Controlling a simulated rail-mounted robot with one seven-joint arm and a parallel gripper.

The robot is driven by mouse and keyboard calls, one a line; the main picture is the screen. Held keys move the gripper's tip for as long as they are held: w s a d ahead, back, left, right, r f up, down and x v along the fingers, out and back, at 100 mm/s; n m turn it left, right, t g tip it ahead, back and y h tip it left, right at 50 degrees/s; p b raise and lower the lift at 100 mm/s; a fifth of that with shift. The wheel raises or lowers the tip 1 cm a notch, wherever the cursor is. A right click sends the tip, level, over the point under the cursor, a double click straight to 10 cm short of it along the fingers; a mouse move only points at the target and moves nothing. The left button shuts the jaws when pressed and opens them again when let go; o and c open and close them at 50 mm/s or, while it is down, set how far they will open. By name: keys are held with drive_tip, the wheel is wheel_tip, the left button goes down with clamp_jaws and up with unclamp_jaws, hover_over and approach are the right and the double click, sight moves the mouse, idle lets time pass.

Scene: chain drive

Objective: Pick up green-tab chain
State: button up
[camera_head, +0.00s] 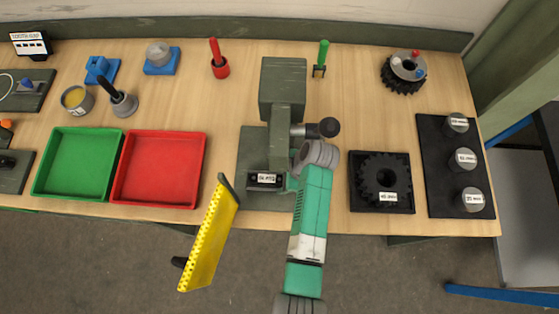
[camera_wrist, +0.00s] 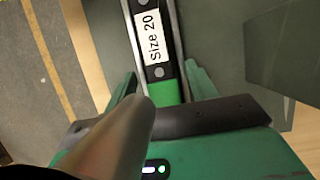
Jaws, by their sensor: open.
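The green-tab chain (camera_wrist: 148,35) shows in the wrist view as a dark strip with a white "Size 20" label and silver rivets. Its green tab (camera_wrist: 167,92) points toward my gripper (camera_wrist: 160,84), which is open with one finger on each side of the tab end. Whether the fingers touch it cannot be told. In the head view the white label of the chain (camera_head: 266,179) shows on the front of the dark grey press fixture (camera_head: 255,145), just left of my gripper. My arm hides the tab and part of the fixture there.
A yellow perforated panel (camera_head: 210,238) stands close left of my arm at the table's front. Green (camera_head: 78,163) and red (camera_head: 158,168) trays lie left, empty. A black gear (camera_head: 380,172) on its plate and a board of grey weights (camera_head: 432,180) are right.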

clamp_jaws()
drive_tip(key=shift+d+r, duration=0.2)
drive_tip(key=shift+r, duration=0.1)
drive_tip(key=d+r, duration=0.3)
drive_tip(key=d, duration=0.3)
drive_tip(key=d+r, duration=0.4)
drive_tip(key=d, duration=0.3)
drive_tip(key=shift+s+d+r, duration=0.25)
drive_tip(key=shift+s+d, duration=0.05)
drive_tip(key=shift+s, duration=0.1)
